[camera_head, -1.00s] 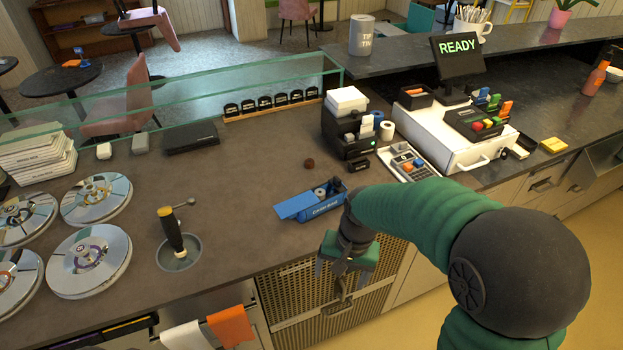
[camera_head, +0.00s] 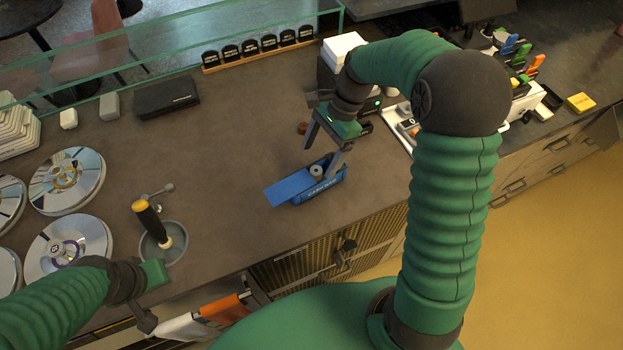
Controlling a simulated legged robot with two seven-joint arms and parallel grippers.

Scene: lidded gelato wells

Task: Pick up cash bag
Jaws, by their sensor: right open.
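The blue cash bag (camera_head: 318,192) lies on the dark counter near its front edge, with white lettering on its front side. A flat blue flap (camera_head: 288,188) extends to its left, and a small roll (camera_head: 316,171) shows at its open top. My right gripper (camera_head: 320,158) is open above the bag, pointing down. One finger overlaps the bag's right part in the picture; I cannot tell if it touches. My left gripper (camera_head: 150,300) is low at the counter's front edge, left of the bag; its finger gap is unclear.
A scoop with a yellow-tipped handle (camera_head: 150,220) stands in a round well (camera_head: 163,243) beside my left gripper. Round metal lids (camera_head: 68,242) lie at left. A small brown ball (camera_head: 303,128) is behind the bag. The counter (camera_head: 225,150) left of the bag is clear.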

